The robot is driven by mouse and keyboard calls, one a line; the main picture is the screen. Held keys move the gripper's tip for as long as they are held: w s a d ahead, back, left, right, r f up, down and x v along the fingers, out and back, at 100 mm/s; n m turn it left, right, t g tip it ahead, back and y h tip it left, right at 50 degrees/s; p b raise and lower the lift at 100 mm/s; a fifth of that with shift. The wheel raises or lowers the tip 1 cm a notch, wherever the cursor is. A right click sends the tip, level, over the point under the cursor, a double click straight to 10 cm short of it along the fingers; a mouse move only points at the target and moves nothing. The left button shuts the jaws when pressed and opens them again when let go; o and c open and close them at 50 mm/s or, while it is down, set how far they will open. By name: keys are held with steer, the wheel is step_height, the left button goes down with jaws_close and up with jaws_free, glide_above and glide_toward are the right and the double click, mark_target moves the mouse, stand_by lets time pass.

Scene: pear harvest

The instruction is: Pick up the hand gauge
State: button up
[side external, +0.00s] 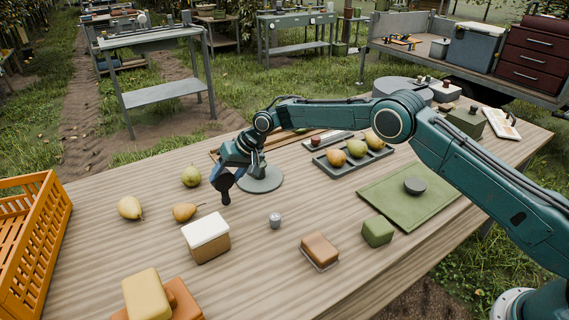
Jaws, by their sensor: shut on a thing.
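My gripper (229,170) is left of the table's middle, pointing down and shut on a small dark blue tool, which I take for the hand gauge (224,187). The gauge's lower end points down towards the tabletop. I cannot tell whether it touches the wood. The jaws hide its upper part. A round grey disc (262,181) lies just right of my gripper.
Pears (130,207) lie loose left of my gripper. A white-topped box (206,236), a small metal cylinder (275,220) and a brown block (320,249) stand in front. A pear tray (352,160) and a green mat (408,196) are right. An orange crate (32,240) stands left.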

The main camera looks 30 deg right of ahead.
step_height(320, 180, up, 9)
steer(key=shift+f, duration=0.15)
steer(key=shift+d, duration=0.1)
stand_by(0.7)
